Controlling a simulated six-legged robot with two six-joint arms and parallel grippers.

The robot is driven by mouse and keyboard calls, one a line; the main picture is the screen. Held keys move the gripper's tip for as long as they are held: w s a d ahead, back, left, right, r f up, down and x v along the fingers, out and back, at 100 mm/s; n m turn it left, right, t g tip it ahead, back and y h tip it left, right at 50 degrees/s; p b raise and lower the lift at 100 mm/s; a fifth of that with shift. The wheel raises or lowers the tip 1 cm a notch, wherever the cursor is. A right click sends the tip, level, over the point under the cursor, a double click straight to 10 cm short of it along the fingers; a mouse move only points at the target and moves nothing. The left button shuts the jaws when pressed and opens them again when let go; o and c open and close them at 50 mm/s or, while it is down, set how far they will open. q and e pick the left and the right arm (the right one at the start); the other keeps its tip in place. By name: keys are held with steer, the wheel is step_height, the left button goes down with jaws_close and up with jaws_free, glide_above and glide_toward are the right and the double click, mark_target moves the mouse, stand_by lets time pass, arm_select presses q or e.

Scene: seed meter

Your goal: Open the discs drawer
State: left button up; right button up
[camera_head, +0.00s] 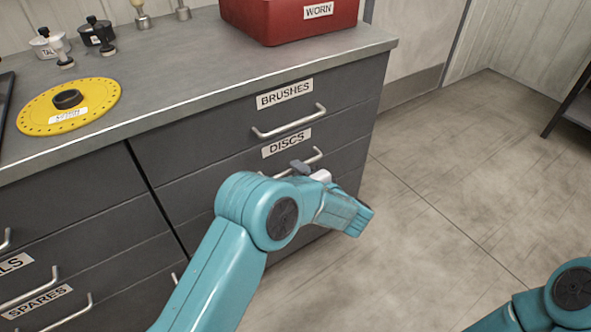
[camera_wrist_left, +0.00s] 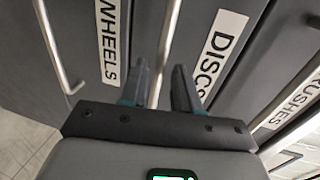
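The discs drawer (camera_head: 240,169) is a dark grey front under the "BRUSHES" drawer, with its "DISCS" label (camera_head: 286,143) above a pale bar handle (camera_head: 317,156). It looks shut, level with the fronts around it. My left gripper (camera_head: 300,167) is at this handle, and my arm hides part of the handle and the fronts below. In the left wrist view, the discs handle (camera_wrist_left: 171,40) runs between the two dark fingers of my left gripper (camera_wrist_left: 163,78). The fingers stand apart, one on each side of the bar. My right gripper is out of view.
The brushes drawer (camera_head: 225,120) above has its own handle (camera_head: 290,123). The wheels handle (camera_wrist_left: 60,50) lies beyond the "WHEELS" label (camera_wrist_left: 109,42). A red bin (camera_head: 290,22) and a yellow disc (camera_head: 92,95) rest on the worktop. The floor at right is clear.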

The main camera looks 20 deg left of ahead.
arm_select(q)
steer(key=shift+x, duration=1.4)
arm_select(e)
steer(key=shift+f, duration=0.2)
arm_select(q)
jaws_close()
steer(key=shift+d, duration=0.1)
